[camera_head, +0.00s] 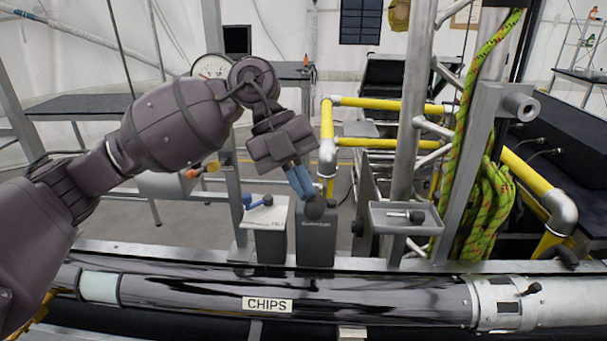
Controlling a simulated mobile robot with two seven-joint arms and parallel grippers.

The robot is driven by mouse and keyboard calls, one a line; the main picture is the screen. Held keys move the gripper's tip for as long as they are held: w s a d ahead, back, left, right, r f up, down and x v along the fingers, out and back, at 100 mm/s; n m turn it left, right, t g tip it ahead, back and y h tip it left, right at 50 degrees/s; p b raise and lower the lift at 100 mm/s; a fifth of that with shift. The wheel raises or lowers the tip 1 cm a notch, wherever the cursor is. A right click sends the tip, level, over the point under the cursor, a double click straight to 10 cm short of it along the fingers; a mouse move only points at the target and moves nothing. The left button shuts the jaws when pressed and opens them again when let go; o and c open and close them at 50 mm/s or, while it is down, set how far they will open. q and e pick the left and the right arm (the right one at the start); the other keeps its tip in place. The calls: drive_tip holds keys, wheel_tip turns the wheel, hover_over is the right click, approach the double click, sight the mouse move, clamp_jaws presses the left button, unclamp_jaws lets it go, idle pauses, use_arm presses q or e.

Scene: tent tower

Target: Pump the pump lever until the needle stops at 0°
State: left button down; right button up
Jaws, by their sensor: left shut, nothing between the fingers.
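My left gripper (301,182) is shut and empty, its blue fingertips pointing down. The tips are right by a dark round knob (314,208) at the top of a dark grey box (316,238); this looks like the pump lever's end, and I cannot tell whether they touch. A round white gauge (211,67) stands at the upper left behind my left arm, which hides part of its face. Its needle is too small to read. My right gripper is not in view.
A light box with a blue handle (258,202) stands left of the dark box. A dark tube labelled CHIPS (380,300) runs along the front. Yellow railings (380,104) and a green rope (490,190) stand behind.

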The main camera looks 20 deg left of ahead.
use_arm(q)
drive_tip(key=s+d+f+t+y+b, duration=0.1)
drive_tip(key=s+f+t+b, duration=0.1)
drive_tip(key=f, duration=0.8)
drive_tip(key=shift+s+f+m+t+b, duration=0.15)
drive_tip(key=shift+s+m+t+b, duration=0.25)
drive_tip(key=shift+s+b, duration=0.3)
